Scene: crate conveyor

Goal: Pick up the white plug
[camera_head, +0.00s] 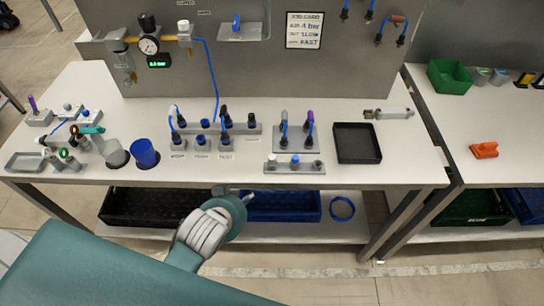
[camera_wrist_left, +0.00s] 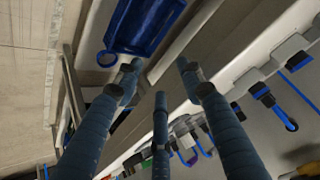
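The white plug (camera_head: 271,160) stands at the left end of a small grey rack (camera_head: 295,169) near the table's front edge, beside a blue plug (camera_head: 295,159) and a dark grey one (camera_head: 317,163). My left gripper (camera_head: 247,198) is in front of the table edge, to the lower left of the rack and apart from it. In the left wrist view its three fingers (camera_wrist_left: 160,75) are spread with nothing between them. I cannot pick out the white plug in that view. My right gripper is not in view.
A black tray (camera_head: 357,157) lies right of the rack. A long block with dark plugs and blue tubes (camera_head: 215,128) stands behind, and a blue cup (camera_head: 145,153) stands to the left. A blue bin (camera_head: 282,206) is on the shelf below.

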